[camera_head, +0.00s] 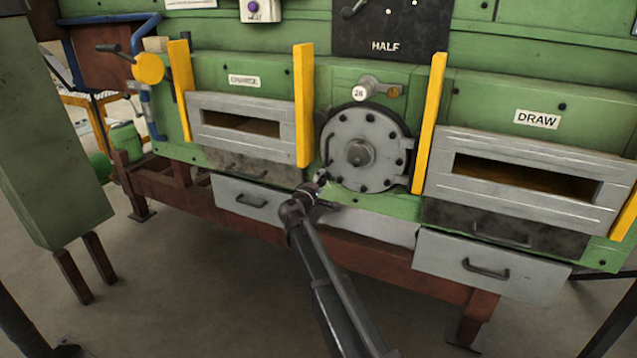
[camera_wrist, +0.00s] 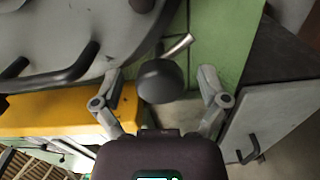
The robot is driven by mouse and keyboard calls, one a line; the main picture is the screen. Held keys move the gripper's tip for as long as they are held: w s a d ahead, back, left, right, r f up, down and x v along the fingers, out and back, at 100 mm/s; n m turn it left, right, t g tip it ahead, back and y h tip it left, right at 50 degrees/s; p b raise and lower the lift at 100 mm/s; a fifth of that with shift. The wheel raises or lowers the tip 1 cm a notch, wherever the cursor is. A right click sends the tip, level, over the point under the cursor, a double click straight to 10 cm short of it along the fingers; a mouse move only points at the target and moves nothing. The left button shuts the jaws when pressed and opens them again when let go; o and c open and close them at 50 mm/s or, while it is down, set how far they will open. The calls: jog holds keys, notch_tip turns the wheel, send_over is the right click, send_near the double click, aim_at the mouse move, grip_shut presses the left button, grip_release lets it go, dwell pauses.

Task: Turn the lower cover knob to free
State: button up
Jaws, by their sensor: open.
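The round grey bolted cover (camera_head: 349,165) sits in the middle of the green furnace front, with a hub at its centre; its curved edge (camera_wrist: 75,22) fills the upper left of the wrist view. A dark round knob (camera_wrist: 160,82) with a short metal pin (camera_wrist: 178,45) stands beside the cover edge in the wrist view. My gripper (camera_wrist: 161,78) is open, one finger on each side of the knob, with visible gaps. In the head view my gripper (camera_head: 318,186) is at the cover's lower left and largely hides the knob. I cannot tell the knob's setting.
Yellow uprights (camera_head: 304,105) (camera_head: 429,122) flank the cover. The CHARGE door (camera_head: 245,109) is to the left and the DRAW door (camera_head: 530,212) to the right. Grey drawers (camera_head: 490,272) sit below. A latch (camera_head: 368,86) is above the cover. The floor in front is clear.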

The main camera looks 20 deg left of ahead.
jog(key=shift+s, duration=0.85)
jog(key=s+a, duration=0.1)
jog(key=s, duration=0.9)
jog(key=shift+s, duration=0.15)
jog(key=shift+d, duration=0.1)
